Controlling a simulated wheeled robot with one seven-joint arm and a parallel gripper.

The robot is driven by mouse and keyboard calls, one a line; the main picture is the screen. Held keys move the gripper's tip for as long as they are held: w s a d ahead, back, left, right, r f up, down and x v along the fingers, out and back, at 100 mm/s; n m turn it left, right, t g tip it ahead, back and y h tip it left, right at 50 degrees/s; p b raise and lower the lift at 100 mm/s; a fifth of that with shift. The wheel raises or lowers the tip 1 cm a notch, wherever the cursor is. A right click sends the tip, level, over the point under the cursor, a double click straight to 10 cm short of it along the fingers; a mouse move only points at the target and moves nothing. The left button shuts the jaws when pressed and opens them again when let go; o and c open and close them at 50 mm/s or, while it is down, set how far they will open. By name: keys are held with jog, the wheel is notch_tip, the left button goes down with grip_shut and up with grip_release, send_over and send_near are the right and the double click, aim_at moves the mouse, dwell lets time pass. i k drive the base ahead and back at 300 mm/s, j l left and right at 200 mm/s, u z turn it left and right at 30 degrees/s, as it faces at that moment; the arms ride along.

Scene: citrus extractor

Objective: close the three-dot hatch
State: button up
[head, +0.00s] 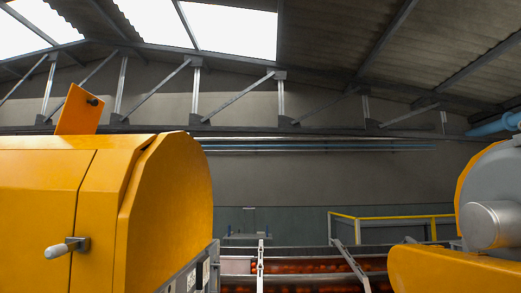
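An orange flap (74,112) stands raised and tilted on top of the orange machine housing (40,195) at the left of the head view. It has a small dark knob (93,101) near its upper right corner. I see no three-dot mark on it, so I cannot tell if it is the three-dot hatch. The housing's front has a panel seam and a lever handle (68,248) with a pale grip. My gripper is not in view.
A second machine, orange with a grey drum (490,222), stands at the right. Between the machines lie a conveyor with orange fruit (300,266), metal rails and a yellow railing (390,217). The space above the conveyor looks open.

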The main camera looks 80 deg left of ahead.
aim_at(81, 112)
jog(key=i+u, duration=0.1)
jog(key=u, duration=3.35)
jog(key=j, duration=0.75)
